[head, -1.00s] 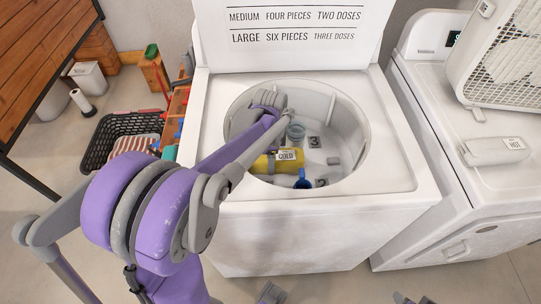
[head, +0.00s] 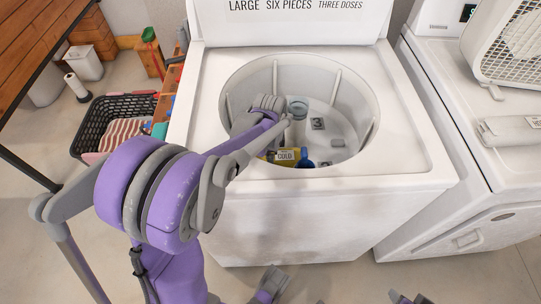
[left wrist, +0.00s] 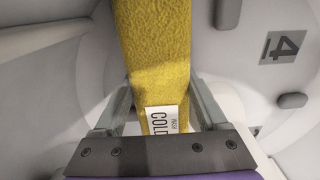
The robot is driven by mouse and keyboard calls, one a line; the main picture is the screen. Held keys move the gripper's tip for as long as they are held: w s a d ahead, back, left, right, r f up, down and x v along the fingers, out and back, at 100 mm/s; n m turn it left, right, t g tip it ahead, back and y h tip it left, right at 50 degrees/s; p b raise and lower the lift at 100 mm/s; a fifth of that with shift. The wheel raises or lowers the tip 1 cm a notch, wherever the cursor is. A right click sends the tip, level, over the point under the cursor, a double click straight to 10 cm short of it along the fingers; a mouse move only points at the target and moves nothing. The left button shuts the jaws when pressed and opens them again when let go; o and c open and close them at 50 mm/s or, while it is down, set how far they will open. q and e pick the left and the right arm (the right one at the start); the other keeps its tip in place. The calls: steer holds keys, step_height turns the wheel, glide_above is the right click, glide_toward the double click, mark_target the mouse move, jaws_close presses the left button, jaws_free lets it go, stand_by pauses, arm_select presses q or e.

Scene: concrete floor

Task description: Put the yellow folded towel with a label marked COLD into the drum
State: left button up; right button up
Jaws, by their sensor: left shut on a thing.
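The yellow folded towel (head: 271,156) with a white COLD label is inside the drum of the open white top-loading washer, near its front wall. My arm and the drum rim hide much of it in the head view. In the left wrist view the towel (left wrist: 155,45) runs between the fingers of my left gripper (left wrist: 162,92), which is shut on it near the label. The drum (head: 345,110) is a round pale tub with number plates.
A blue object (head: 306,160) and a grey round piece (head: 297,105) are in the drum. A white machine (head: 450,130) stands right, bearing a fan (head: 515,45) and a labelled white object (head: 508,130). A black basket (head: 92,125) with striped cloth sits left.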

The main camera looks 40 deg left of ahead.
arm_select(q)
steer(key=shift+f, duration=0.2)
arm_select(e)
steer(key=shift+f, duration=0.15)
arm_select(q)
steer(key=o, duration=1.4)
steer(key=shift+o, duration=0.2)
steer(key=shift+r, duration=0.1)
step_height(320, 180, up, 6)
steer(key=p, duration=0.5)
steer(key=shift+r, duration=0.25)
step_height(320, 180, up, 19)
steer(key=p, duration=1.2)
steer(key=shift+r, duration=0.15)
arm_select(e)
steer(key=w+r, duration=0.2)
steer(key=r, duration=0.8)
steer(key=w+r+t, duration=0.1)
steer(key=w+r, duration=0.1)
steer(key=r, duration=0.8)
